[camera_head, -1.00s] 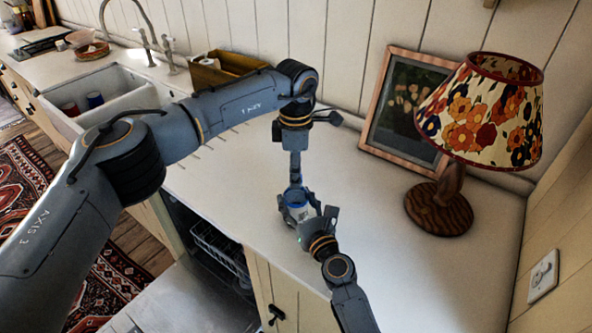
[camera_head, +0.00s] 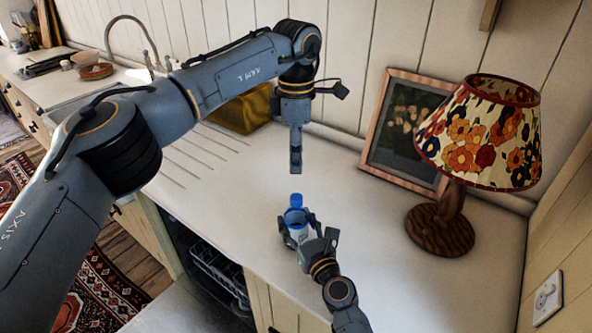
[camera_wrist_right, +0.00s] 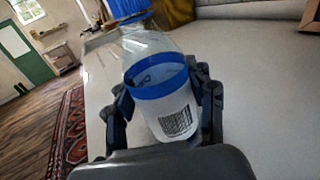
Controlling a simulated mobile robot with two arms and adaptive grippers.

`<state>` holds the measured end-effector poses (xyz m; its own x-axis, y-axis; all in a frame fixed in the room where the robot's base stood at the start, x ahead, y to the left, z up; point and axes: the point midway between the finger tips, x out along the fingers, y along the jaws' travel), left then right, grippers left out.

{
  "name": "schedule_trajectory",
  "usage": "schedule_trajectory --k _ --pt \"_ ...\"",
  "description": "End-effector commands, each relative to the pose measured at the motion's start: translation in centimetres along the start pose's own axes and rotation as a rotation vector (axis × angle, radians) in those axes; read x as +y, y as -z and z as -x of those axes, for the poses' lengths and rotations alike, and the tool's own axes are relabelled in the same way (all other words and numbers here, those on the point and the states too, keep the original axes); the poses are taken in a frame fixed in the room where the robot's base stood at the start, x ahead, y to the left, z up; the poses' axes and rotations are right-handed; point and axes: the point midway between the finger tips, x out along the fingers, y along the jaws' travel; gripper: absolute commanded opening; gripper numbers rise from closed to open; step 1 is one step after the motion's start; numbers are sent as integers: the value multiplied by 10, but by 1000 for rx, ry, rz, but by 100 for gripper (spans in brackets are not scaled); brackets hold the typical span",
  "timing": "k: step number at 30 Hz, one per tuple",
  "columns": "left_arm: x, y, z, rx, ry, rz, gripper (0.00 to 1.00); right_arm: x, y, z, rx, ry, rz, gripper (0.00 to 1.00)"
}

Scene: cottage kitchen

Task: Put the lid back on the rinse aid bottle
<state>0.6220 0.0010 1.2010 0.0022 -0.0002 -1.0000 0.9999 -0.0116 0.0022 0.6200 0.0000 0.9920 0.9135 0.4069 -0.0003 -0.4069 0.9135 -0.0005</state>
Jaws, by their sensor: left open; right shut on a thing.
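The rinse aid bottle (camera_head: 298,233) stands upright near the counter's front edge, with a white label and blue band. My right gripper (camera_head: 299,231) is shut around its body; in the right wrist view, the fingers (camera_wrist_right: 163,103) flank the bottle (camera_wrist_right: 165,112), showing its barcode and clear upper part. The small blue lid (camera_head: 296,199) shows at the top of the bottle in the head view; how firmly it sits cannot be told. My left gripper (camera_head: 295,170) is open and empty, pointing down above the lid, with a gap between them.
A lamp (camera_head: 440,228) with a floral shade and a framed picture (camera_head: 408,130) stand at the right and back. A yellow box (camera_head: 240,112) is behind my left arm. An open dishwasher rack (camera_head: 218,268) lies below the counter edge. Counter around the bottle is clear.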

Motion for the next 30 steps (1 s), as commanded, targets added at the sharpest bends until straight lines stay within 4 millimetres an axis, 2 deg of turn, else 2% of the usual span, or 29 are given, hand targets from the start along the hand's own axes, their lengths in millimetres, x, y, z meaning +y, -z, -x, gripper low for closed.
schedule_trajectory --k 4,12,13,16,26,30 --pt "0 0 10 0 2 0 52 0 0 0 0 0 0 0" --pt "0 0 11 0 2 0 52 0 0 0 0 0 0 0" --pt "0 0 11 0 2 0 52 0 0 0 0 0 0 59" --pt "0 0 11 0 2 0 52 0 0 0 0 0 0 79" --pt "0 0 10 0 1 0 52 0 0 0 0 0 0 81" --pt "0 0 10 0 1 0 52 0 1 10 1 1 -2 81"
